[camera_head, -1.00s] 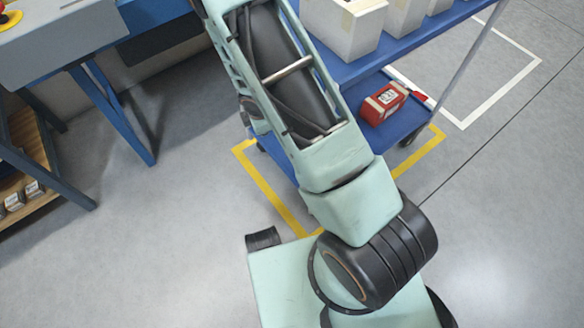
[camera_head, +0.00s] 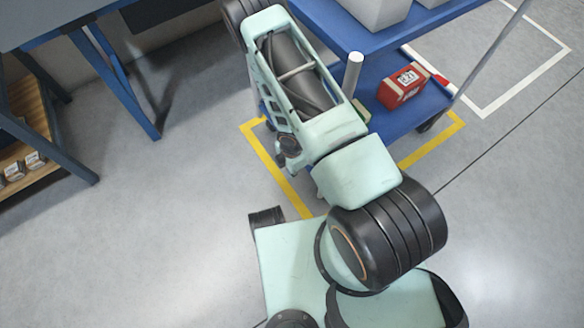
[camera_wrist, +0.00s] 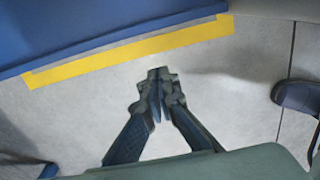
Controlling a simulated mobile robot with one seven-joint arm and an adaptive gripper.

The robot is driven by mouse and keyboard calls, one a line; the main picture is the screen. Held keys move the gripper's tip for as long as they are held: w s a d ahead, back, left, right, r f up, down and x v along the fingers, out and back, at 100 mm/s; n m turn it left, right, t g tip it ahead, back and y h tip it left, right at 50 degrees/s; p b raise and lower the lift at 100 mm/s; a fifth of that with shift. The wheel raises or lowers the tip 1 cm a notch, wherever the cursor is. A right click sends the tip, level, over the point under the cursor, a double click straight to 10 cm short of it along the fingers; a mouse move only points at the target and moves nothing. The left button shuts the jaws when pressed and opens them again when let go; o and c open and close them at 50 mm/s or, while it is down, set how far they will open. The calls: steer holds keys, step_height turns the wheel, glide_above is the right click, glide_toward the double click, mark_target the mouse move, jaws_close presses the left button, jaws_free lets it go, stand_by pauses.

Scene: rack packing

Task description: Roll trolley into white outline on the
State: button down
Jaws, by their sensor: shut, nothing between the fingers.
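The blue trolley (camera_head: 395,118) stands at the upper right of the head view, within a yellow floor outline (camera_head: 272,170). White bins (camera_head: 378,10) are on its upper shelf and a red box (camera_head: 402,86) is on its lower shelf. The white outline (camera_head: 520,86) is on the floor beyond the trolley, to the right. My gripper (camera_wrist: 160,76) is shut and empty in the wrist view, over bare floor near a yellow line (camera_wrist: 130,52) and a blue edge (camera_wrist: 90,38). The head view does not show my gripper; my arm hides part of the trolley.
A blue-legged workbench (camera_head: 125,80) stands at the upper left, with a wooden shelf (camera_head: 45,140) below it at the left edge. Grey floor (camera_head: 190,220) is clear between the bench and my base. Floor at the lower right is also clear.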

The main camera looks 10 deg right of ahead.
steer(key=shift+w+d+f+b, duration=0.15)
steer(key=shift+w+d, duration=0.1)
steer(key=shift+d, duration=0.35)
steer(key=shift+w+d+f+b, duration=0.15)
steer(key=shift+w+d, duration=0.15)
steer(key=shift+d, duration=0.35)
steer(key=shift+w+d+f+b, duration=0.15)
steer(key=shift+w+d, duration=0.1)
steer(key=shift+d, duration=0.35)
